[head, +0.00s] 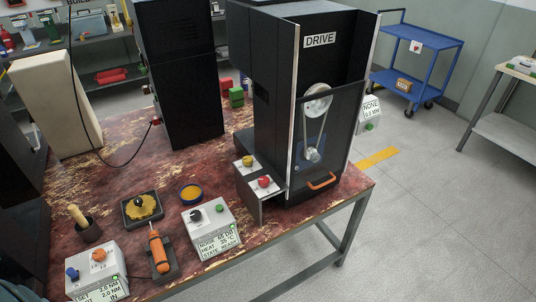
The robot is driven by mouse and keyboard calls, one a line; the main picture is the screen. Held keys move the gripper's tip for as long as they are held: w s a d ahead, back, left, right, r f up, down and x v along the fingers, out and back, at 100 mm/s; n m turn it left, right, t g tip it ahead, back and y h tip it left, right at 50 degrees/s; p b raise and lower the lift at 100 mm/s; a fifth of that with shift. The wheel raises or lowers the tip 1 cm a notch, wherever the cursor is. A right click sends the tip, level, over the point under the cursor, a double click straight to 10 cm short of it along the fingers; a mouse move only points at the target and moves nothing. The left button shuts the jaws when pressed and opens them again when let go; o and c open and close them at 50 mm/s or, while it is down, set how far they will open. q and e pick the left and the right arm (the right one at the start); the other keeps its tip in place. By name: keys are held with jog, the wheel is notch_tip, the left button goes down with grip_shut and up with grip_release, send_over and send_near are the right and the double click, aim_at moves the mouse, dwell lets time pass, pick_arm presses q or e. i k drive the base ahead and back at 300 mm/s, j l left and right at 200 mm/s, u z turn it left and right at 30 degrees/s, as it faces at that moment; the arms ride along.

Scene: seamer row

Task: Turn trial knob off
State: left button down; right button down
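A grey control box (213,229) stands near the table's front edge, with a black knob (196,215) and a green button (220,208) on its top. Its display reads noise, heat and "STATE READY". I cannot read a label that marks either control as the trial knob, nor tell the knob's setting. The tall black drive machine (320,100) stands behind it, with two pulleys and a belt behind its front panel. Neither of my grippers is in view.
A box with yellow and red buttons (264,182) stands beside the machine. An orange-handled tool (160,254) is in a dark holder at the front. A box with blue and orange knobs (97,269) stands at lower left. A blue cart (420,55) stands behind.

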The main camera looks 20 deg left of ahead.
aim_at(195, 216)
jog(key=i+j+u, duration=0.1)
jog(key=u, duration=1.05)
